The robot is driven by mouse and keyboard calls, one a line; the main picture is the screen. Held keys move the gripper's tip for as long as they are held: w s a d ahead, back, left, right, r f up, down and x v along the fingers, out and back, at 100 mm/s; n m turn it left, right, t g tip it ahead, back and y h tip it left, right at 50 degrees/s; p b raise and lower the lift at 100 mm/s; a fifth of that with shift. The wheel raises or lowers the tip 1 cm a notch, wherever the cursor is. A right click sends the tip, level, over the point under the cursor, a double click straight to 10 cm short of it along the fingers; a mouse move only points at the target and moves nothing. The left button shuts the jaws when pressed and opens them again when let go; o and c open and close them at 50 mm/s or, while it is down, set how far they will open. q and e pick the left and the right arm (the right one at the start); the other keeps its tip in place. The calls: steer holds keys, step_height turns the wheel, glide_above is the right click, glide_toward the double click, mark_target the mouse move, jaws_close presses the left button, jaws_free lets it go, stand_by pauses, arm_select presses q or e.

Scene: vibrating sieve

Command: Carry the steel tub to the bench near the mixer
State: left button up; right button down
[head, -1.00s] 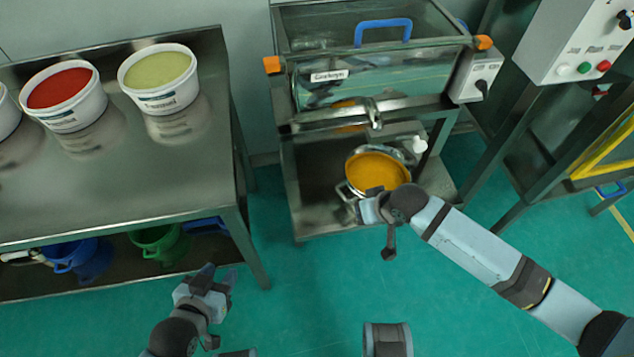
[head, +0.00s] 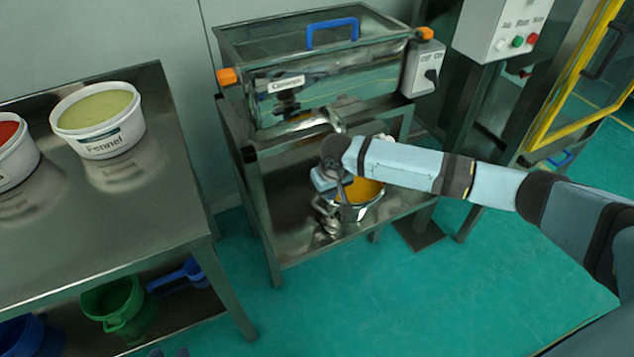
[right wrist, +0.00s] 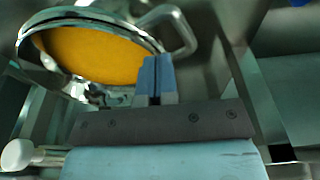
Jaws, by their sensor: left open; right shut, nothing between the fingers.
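The steel tub (head: 362,211), filled with orange powder, stands on the lower shelf under the sieve. My right arm covers part of it in the head view. In the right wrist view the tub (right wrist: 85,13) is close, with a looped side handle at its right. My right gripper (right wrist: 157,72) is shut and empty, its fingertips close to the tub's rim and handle. Whether they touch it I cannot tell. In the head view the right gripper (head: 328,188) is at the tub's left side. My left gripper (head: 168,353) barely shows at the bottom edge, open.
The sieve (head: 330,85) with a blue handle stands above the shelf (head: 300,245). A steel bench (head: 130,220) at left holds a Fennel tub (head: 100,120) and a red-filled one (head: 12,150). Buckets sit beneath. A control box (head: 500,30) and yellow frame stand right. Green floor is clear in front.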

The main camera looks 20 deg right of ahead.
steer(key=w, duration=0.2)
steer(key=w+b, duration=0.1)
steer(key=w, duration=0.3)
steer(key=shift+w+a+f+b, duration=0.1)
steer(key=shift+w+a+b, duration=0.15)
steer(key=shift+a+b, duration=0.1)
steer(key=shift+s+f+p, duration=0.25)
steer(key=shift+f+p, duration=0.1)
steer(key=shift+f, duration=0.35)
steer(key=shift+s+f, duration=0.1)
steer(key=shift+s+p, duration=0.2)
steer(key=shift+p, duration=0.15)
steer(key=p, duration=0.1)
steer(key=s+p, duration=0.1)
steer(key=shift+s+r+p, duration=0.15)
steer(key=shift+r+p, duration=0.1)
steer(key=shift+p, duration=0.15)
arm_select(q)
steer(key=r+p, duration=0.1)
steer(key=p, duration=0.2)
steer(key=a+r+g+p, duration=0.1)
steer(key=p, duration=0.2)
steer(key=shift+s+a+r+y+p, duration=0.1)
steer(key=shift+s+y+p, duration=0.2)
steer(key=shift+s, duration=0.1)
arm_select(e)
steer(key=s, duration=0.5)
steer(key=shift+s+d+f, duration=0.15)
steer(key=shift+d+f, duration=0.2)
steer(key=shift+d, duration=0.05)
